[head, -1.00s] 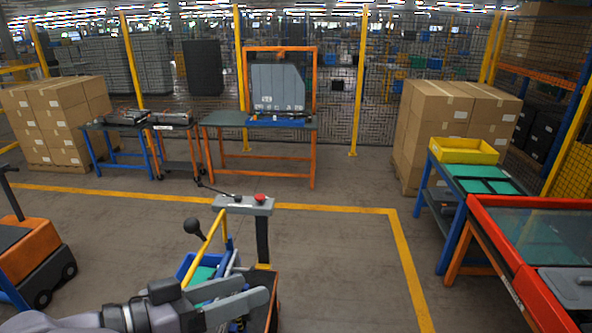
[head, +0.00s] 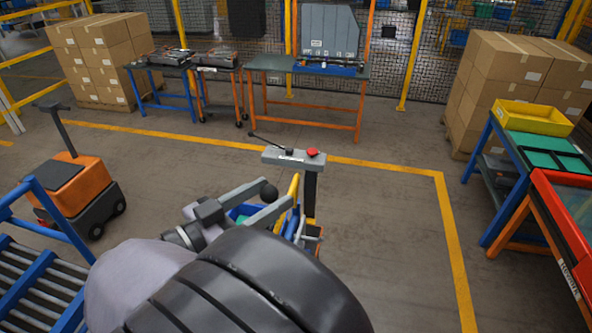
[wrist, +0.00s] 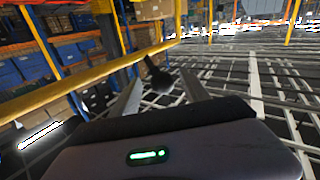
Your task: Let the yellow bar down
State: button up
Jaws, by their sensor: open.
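The yellow bar (head: 294,187) stands steeply tilted on the left side of a grey-topped post (head: 310,195). A black ball knob (head: 268,192) sticks out from it on a short stem. My gripper (head: 280,191) is open, its fingers pointing at the bar, with the knob between or just by the fingertips. In the wrist view the yellow bar (wrist: 85,78) crosses the upper left, and the knob (wrist: 158,78) shows between the spread fingers (wrist: 160,88). I see no finger pressed on the knob. My arm hides the lower part of the bar.
A red button (head: 313,153) and a black lever sit on the post's grey head (head: 291,158). An orange cart (head: 80,190) and roller conveyor (head: 35,285) are at left, a red-edged table (head: 560,235) at right. Floor between is clear.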

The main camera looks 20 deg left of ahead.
jog(key=x, duration=0.3)
jog(key=shift+w+d, duration=0.15)
jog(key=shift+w, duration=0.3)
grip_shut()
dwell(1.0)
